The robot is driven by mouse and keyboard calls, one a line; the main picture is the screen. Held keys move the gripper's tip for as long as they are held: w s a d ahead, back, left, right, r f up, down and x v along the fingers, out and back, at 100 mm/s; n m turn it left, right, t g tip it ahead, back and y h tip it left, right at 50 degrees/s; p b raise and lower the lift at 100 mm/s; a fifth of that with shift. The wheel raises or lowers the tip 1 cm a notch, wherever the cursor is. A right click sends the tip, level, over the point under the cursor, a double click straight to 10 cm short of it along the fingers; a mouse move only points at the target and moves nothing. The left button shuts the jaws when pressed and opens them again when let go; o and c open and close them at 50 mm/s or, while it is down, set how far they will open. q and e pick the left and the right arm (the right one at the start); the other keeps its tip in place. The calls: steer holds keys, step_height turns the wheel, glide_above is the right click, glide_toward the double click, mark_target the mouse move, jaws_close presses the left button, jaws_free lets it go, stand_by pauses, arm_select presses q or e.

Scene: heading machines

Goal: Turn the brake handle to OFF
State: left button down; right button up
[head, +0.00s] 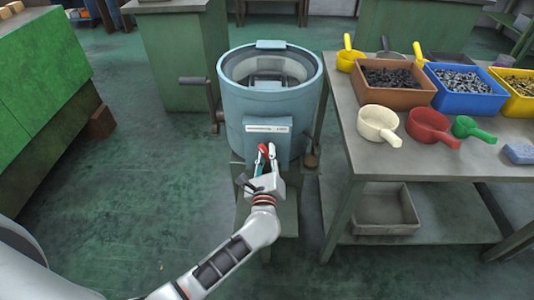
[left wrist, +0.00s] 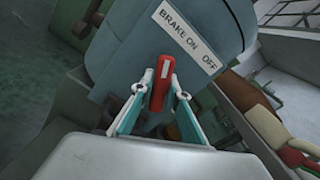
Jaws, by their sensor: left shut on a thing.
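The red brake handle (left wrist: 162,82) is on the front of a blue-grey drum machine (head: 250,110). A label (left wrist: 183,38) above the handle reads "BRAKE ON OFF". In the left wrist view the handle points up toward the label, nearer the ON word than the OFF word at the right. The handle also shows small in the head view (head: 263,148). My left gripper (head: 267,152) is at the handle, its fingers (left wrist: 160,95) on either side and shut on it. The fingers partly hide the handle's lower part and pivot. My right gripper is not in view.
A table (head: 370,150) at the right holds bins of small parts, such as a blue bin (head: 465,104), and several scoops. A crank (head: 212,100) stands at the drum's left side. Green cabinets stand left and behind. The floor left of the drum is clear.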

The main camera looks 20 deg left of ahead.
arm_select(q)
steer(key=shift+m, duration=0.3)
steer(key=m, duration=0.3)
steer(key=shift+m+p, duration=0.3)
steer(key=shift+p, duration=0.1)
steer(key=m+p, duration=0.1)
steer(key=m, duration=0.2)
steer(key=shift+r+m, duration=0.1)
steer(key=shift+m, duration=0.2)
steer(key=shift+m+p, duration=0.3)
steer(key=shift+m, duration=0.6)
steer(key=shift+m+p, duration=0.35)
steer(key=shift+m, duration=0.65)
steer(key=shift+a+m, duration=0.1)
steer(key=shift+m, duration=0.7)
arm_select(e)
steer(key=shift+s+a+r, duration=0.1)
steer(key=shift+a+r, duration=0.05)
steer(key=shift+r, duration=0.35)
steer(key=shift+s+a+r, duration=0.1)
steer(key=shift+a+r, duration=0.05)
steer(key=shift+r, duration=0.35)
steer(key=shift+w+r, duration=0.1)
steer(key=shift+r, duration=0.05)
